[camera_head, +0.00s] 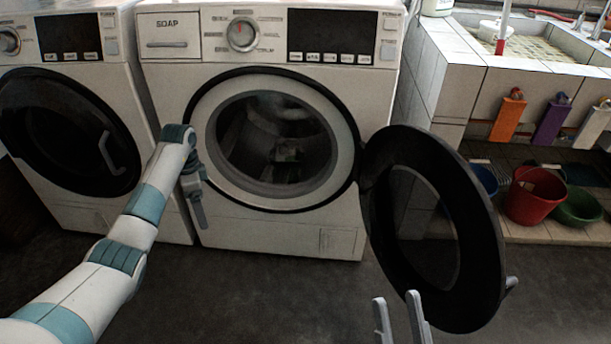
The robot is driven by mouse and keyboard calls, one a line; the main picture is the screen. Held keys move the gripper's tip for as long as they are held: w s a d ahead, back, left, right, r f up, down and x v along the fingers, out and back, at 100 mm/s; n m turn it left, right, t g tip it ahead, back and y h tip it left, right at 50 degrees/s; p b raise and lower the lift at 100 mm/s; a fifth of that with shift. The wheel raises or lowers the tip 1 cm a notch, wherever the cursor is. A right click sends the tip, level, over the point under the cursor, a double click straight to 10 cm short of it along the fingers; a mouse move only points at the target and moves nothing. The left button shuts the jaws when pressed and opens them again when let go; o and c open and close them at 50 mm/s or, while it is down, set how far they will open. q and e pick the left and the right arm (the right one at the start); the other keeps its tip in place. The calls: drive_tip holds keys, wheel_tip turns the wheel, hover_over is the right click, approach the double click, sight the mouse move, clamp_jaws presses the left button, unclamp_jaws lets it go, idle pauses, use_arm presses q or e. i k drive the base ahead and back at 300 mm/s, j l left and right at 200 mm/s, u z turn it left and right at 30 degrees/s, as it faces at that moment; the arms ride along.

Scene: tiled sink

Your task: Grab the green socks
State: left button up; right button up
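I see no green socks in the head view. The washing machine (285,222) in the middle has its round door (478,215) swung open to the right. Its drum (250,135) is dark, and a dim grey shape (287,151) shows inside, too dark to identify. My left gripper (200,218) points down in front of the machine, just left of the drum opening. I see it side-on and cannot tell whether it is open. My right gripper (398,297) is at the bottom, left of the open door's lower edge, its fingers apart with nothing between them.
A second washer (85,205) with a shut door (62,125) stands at the left. Below are a red bucket (535,197) and green basin (578,207). The floor (250,290) in front is clear.

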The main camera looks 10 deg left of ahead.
sight(295, 173)
drive_tip(key=i+j+z, duration=0.7)
drive_tip(key=z, duration=0.2)
drive_tip(key=k+j, duration=0.15)
